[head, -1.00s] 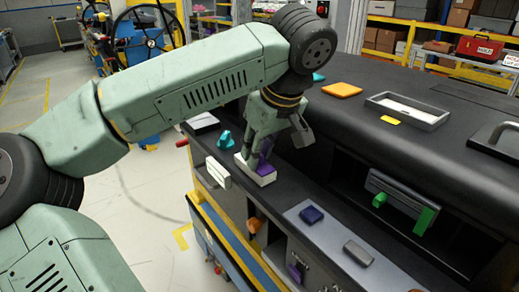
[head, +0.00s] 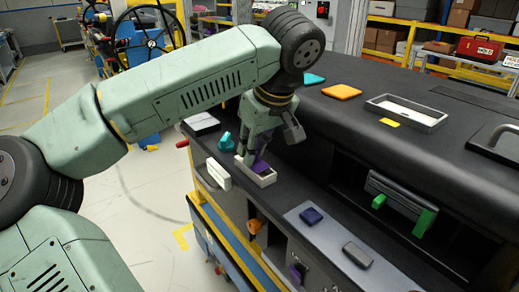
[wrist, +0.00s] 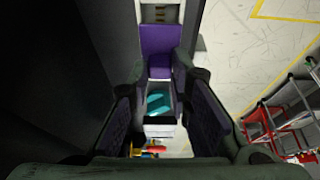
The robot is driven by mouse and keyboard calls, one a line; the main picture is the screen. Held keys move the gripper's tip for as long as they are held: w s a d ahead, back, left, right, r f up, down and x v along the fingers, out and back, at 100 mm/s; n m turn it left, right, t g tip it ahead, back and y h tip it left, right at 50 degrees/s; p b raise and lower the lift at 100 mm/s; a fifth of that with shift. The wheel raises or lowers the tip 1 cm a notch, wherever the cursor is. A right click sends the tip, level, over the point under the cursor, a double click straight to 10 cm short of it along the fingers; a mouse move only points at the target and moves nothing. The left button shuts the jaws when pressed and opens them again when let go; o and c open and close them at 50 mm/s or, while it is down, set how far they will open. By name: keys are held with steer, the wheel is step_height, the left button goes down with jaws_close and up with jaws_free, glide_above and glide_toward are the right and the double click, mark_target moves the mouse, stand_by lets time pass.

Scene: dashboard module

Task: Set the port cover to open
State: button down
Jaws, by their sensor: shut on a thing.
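The port cover appears to be the purple flap (head: 262,160) at a small white box (head: 264,180) on the dark bench's near ledge. In the head view the flap stands tilted up, and the box top shows a darker recess. My gripper (head: 250,158) is over the box, its fingers pointing down and shut on the purple flap. In the wrist view the flap (wrist: 159,65) lies between my two fingers, which have purple inner pads. The fingers hide part of the flap and its hinge.
A teal knob (head: 226,141) sits left of the box, and a white block (head: 218,174) is on the front face. A grey panel (head: 336,234) with dark blue and grey blocks lies to the right. A green-handled drawer (head: 400,196) sits in the recess behind.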

mark_target(259, 166)
steer(key=w+a, duration=0.1)
steer(key=w, duration=0.1)
steer(key=shift+w+a, duration=0.3)
steer(key=shift+a, duration=0.1)
steer(key=c, duration=1.5)
jaws_free()
steer(key=shift+s, duration=0.1)
steer(key=v, duration=1.2)
